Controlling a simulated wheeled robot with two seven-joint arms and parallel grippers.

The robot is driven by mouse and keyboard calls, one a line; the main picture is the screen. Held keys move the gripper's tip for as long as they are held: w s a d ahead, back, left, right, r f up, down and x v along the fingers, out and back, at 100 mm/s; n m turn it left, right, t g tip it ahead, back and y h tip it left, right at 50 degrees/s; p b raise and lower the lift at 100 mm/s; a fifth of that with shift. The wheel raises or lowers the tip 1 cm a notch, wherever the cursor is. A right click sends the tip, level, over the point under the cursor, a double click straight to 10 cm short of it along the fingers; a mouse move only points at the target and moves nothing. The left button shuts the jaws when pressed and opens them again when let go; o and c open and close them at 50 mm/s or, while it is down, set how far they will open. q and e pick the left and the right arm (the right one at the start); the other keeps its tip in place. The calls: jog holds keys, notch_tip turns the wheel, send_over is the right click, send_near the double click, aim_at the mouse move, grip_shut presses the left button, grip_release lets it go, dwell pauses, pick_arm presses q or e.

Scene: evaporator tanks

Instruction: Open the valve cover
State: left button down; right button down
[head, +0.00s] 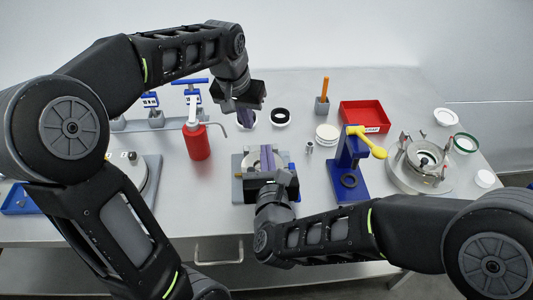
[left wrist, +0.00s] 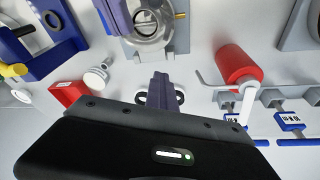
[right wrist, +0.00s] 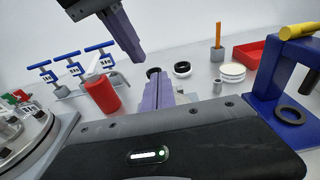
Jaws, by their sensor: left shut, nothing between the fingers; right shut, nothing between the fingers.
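A round metal fitting with an open-looking centre (left wrist: 150,28) sits on a grey plate (head: 237,188) at the front middle of the table. It may be the valve with its cover, but I cannot tell the cover apart. My right gripper (head: 267,156) is shut and empty over this fitting and hides much of it in the head view. Its purple fingers also show beside the fitting in the left wrist view. My left gripper (head: 245,118) is shut and empty, higher up and further back, above white and black rings. It also shows in the right wrist view (right wrist: 125,38).
A red bottle (head: 197,141) stands left of the plate, with blue-handled clamps (head: 150,101) behind. A blue press with yellow lever (head: 349,160) stands to the right. A red bin (head: 364,115) and a metal round fixture (head: 421,163) are further right. The back edge is mostly clear.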

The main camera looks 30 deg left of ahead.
pick_arm(q)
jog(key=c, duration=2.2)
grip_release()
jog(key=c, duration=1.6)
grip_release()
jog(key=shift+r, duration=0.15)
jog(key=v, duration=1.1)
jog(key=shift+s+r, duration=0.2)
jog(key=shift+r, duration=0.15)
